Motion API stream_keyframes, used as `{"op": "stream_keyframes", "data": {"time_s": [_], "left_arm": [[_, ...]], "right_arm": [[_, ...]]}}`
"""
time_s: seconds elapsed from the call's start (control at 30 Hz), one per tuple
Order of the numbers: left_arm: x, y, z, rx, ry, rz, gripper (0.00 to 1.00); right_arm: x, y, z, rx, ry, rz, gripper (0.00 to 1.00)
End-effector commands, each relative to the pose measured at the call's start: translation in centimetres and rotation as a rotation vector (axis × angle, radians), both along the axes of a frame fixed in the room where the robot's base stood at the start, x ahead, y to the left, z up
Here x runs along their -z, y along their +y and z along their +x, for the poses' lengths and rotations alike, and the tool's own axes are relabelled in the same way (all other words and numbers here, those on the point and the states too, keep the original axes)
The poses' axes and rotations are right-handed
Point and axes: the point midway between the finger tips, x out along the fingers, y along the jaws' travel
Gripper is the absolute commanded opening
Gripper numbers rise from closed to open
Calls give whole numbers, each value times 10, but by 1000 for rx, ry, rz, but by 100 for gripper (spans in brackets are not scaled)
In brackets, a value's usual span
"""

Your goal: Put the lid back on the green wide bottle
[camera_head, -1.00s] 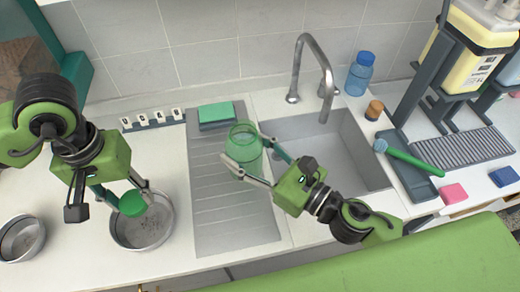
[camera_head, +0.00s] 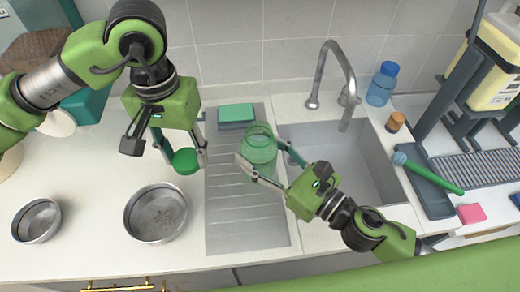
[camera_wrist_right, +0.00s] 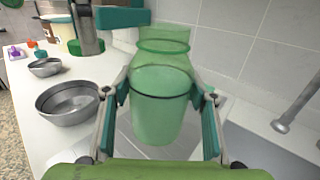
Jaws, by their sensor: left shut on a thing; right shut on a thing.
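The green wide bottle (camera_head: 259,152) is translucent and stands upright and open-topped on the grey drainboard left of the sink. My right gripper (camera_head: 268,162) is shut around its body; the right wrist view shows the bottle (camera_wrist_right: 160,110) between both fingers. My left gripper (camera_head: 182,158) is shut on the green lid (camera_head: 185,161), a flat round disc. It holds the lid in the air left of the bottle, near the drainboard's left edge. The lid and bottle are apart.
Two metal bowls (camera_head: 156,213) (camera_head: 37,220) stand on the counter at left. A green sponge (camera_head: 236,114) lies behind the bottle. The sink (camera_head: 345,160) and its tap (camera_head: 335,80) are to the right.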

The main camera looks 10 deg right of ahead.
Motion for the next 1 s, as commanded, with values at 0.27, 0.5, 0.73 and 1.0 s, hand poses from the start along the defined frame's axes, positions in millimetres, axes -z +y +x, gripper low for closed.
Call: {"op": "stream_keyframes", "data": {"time_s": [0.27,0.5,0.73,1.0], "left_arm": [[-67,-88,20,240,-7,3,32],[-105,-136,22,357,-2,2,32],[-116,-149,22,389,1,0,32],[-116,-149,21,389,2,0,32]], "right_arm": [[-1,0,0,0,-1,1,14],[-1,0,0,0,-1,1,14],[-1,0,0,0,-1,1,14],[-1,0,0,0,-1,1,14]]}}
